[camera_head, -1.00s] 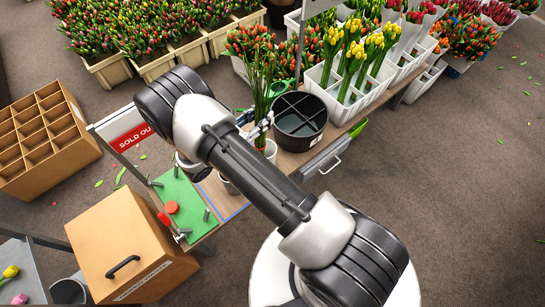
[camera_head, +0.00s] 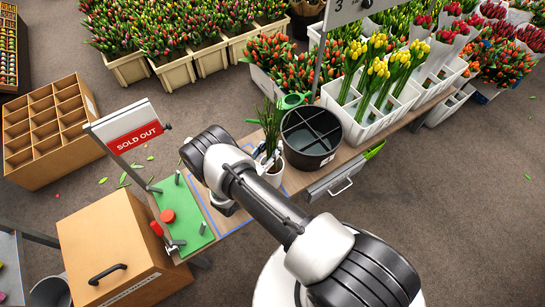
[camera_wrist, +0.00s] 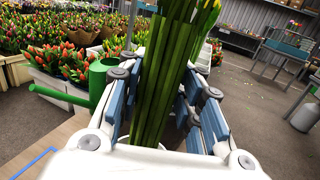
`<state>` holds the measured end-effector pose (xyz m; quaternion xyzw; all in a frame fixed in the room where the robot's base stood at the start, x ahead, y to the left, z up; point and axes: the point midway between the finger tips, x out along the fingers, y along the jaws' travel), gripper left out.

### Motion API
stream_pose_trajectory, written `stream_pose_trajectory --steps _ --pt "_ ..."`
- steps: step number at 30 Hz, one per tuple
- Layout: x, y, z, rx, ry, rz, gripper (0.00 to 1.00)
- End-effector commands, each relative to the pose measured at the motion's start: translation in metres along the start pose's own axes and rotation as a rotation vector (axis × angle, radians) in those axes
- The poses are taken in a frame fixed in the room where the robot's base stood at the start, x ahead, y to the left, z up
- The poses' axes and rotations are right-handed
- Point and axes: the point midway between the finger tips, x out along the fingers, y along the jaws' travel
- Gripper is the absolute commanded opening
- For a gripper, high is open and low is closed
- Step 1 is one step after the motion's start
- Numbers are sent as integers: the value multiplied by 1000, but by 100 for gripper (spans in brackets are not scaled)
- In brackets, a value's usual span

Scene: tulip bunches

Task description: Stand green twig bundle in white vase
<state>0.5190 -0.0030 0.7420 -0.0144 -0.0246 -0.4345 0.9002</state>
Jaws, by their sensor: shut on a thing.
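The green twig bundle (camera_head: 270,125) stands roughly upright at the white vase (camera_head: 273,178). Its lower part appears to go into the vase mouth, but the arm and gripper partly hide this. My gripper (camera_head: 264,157) is at the vase rim, shut around the bundle. In the wrist view, the long green stems (camera_wrist: 158,95) run between the blue-padded fingers of my gripper (camera_wrist: 162,108). The bundle's lower end is hidden. Whether it touches the vase bottom cannot be told.
A dark divided bucket (camera_head: 311,137) stands close right of the vase. A green watering can (camera_head: 291,101) is behind it, also in the wrist view (camera_wrist: 98,85). White crates of tulips (camera_head: 365,125) stand further right. A green board (camera_head: 181,215) and sold-out sign (camera_head: 131,133) are left.

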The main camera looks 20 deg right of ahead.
Motion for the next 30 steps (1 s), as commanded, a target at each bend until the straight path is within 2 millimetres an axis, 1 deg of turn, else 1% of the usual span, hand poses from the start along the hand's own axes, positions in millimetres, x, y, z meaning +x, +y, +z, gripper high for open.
stream_pose_trajectory --steps 1,5,12,13,21,24,25,30 --pt "0 0 -5 1 -2 0 0" --pt "-1 0 -11 1 -1 0 0" --pt "-3 0 -47 0 -1 0 0" --pt "-3 0 -49 1 -1 0 0" --pt "-3 0 -49 1 -1 0 0" --pt "-3 0 -52 0 -1 0 0" --pt "-3 0 -52 0 0 0 31" --pt "-3 0 -51 0 0 0 43"
